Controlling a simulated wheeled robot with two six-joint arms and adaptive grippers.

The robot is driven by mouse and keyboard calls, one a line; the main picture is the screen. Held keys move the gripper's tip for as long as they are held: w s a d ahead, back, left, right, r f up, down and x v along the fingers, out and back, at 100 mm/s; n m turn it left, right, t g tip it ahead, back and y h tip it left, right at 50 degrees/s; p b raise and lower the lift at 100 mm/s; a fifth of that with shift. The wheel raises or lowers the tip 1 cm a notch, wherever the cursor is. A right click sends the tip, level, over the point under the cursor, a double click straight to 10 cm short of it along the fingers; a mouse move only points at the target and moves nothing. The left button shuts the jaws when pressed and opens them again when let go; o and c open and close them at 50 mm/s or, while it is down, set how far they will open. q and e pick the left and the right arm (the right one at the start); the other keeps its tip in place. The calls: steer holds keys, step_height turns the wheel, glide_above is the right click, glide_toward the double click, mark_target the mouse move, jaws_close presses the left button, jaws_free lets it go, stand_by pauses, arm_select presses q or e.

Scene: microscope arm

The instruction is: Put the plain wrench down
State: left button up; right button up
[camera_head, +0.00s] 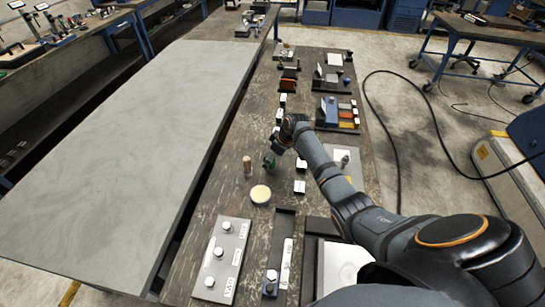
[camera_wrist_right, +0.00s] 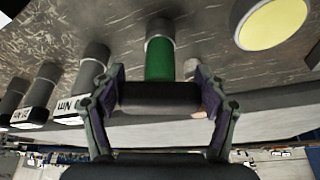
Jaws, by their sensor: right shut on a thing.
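My right gripper (camera_head: 273,158) is over the middle of the dark bench, at the end of the arm that comes in from the right. In the right wrist view my right gripper (camera_wrist_right: 160,90) is shut on a tool with a green section (camera_wrist_right: 159,60) and a grey end, which I take to be the plain wrench. The rest of the tool is hidden by the gripper. I cannot tell whether its grey end touches the bench. My left gripper is not in view.
A yellow-topped disc (camera_head: 260,194) and a tan peg (camera_head: 247,168) stand close by. Labelled dark cylinders (camera_wrist_right: 93,75) form a row at left in the wrist view. A plate with bolts (camera_head: 222,258) and a dark tray (camera_head: 285,222) lie nearer. The grey table (camera_head: 110,150) at left is clear.

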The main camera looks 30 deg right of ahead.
steer(key=o, duration=1.7)
steer(key=shift+f, duration=0.1)
steer(key=b+v, duration=0.1)
steer(key=v, duration=1.1)
steer(key=shift+d, duration=0.1)
